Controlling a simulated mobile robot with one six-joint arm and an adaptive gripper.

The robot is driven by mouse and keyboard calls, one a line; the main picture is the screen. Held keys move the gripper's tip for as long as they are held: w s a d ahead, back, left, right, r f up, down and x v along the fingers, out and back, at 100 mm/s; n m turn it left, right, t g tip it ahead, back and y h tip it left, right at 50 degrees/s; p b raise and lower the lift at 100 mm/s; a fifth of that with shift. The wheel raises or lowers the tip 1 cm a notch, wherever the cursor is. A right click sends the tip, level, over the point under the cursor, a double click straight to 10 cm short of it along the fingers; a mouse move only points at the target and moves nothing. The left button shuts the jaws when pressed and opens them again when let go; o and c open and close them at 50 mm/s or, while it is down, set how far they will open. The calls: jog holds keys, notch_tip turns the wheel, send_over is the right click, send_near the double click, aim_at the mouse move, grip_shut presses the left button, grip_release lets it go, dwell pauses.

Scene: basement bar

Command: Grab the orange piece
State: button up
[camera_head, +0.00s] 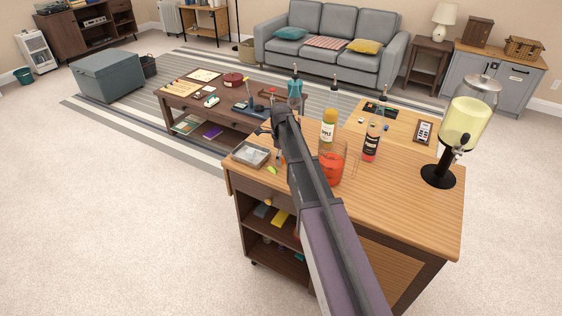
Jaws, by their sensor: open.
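My gripper (264,131) is dark and open, at the far end of my arm, above the left back part of the wooden bar top (405,198). No object shows clearly between its fingers. I cannot make out an orange piece for sure. A small orange item (268,202) shows at the top of the open shelf under the bar top, below and in front of my gripper. A green wedge (271,170) lies on the bar top near the front left edge. My arm hides part of the bar top behind it.
A metal tray (250,155) stands at the left edge. A glass pitcher of red-orange drink (332,165), a juice bottle (328,127) and a dark-red bottle (373,135) stand right of my arm. A yellow drink dispenser (460,130) stands at right. The front right top is clear.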

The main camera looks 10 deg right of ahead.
jog(key=c, duration=0.9)
jog(key=shift+o, duration=0.2)
jog(key=shift+r, duration=0.1)
notch_tip(320, 180, up, 3)
jog(key=p, duration=0.3)
jog(key=shift+r+p, duration=0.2)
jog(key=shift+p, duration=0.1)
jog(key=s, duration=0.5)
jog(key=s+r+p, duration=0.1)
jog(key=s, duration=1)
jog(key=shift+a+r, duration=0.15)
jog(key=shift+r, duration=0.05)
